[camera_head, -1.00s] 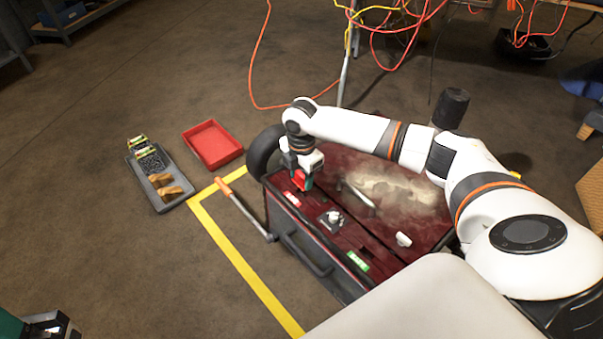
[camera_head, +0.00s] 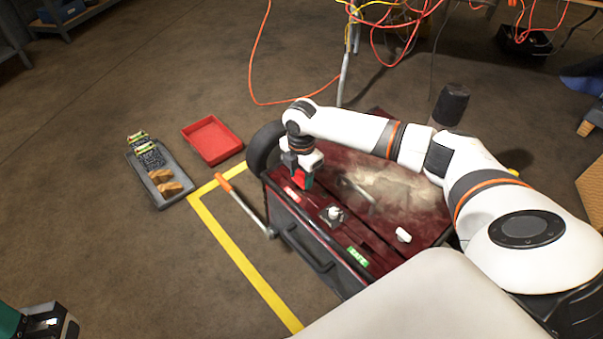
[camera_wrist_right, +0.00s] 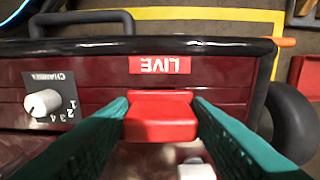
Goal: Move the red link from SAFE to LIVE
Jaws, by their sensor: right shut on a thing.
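My right gripper (camera_head: 303,180) is shut on the red link (camera_wrist_right: 160,117), a red block between its green fingers in the right wrist view. The gripper points down at the far-left end of the dark red chest's top (camera_head: 345,230). The link is beside the red LIVE label (camera_head: 291,194); the label also shows just above it in the wrist view (camera_wrist_right: 160,65). I cannot tell whether the link is seated or just above the surface. The green SAFE label (camera_head: 357,256) is at the near end. My left gripper (camera_head: 48,325) is partly cut off at the bottom left; its jaws are unclear.
A white dial (camera_head: 334,212) sits between the labels, marked CHANNEL in the wrist view (camera_wrist_right: 42,103). A white piece (camera_head: 403,235) lies on the top. An orange-handled lever (camera_head: 240,200), grey tray (camera_head: 160,178) and red tray (camera_head: 212,140) are left. Cables hang behind.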

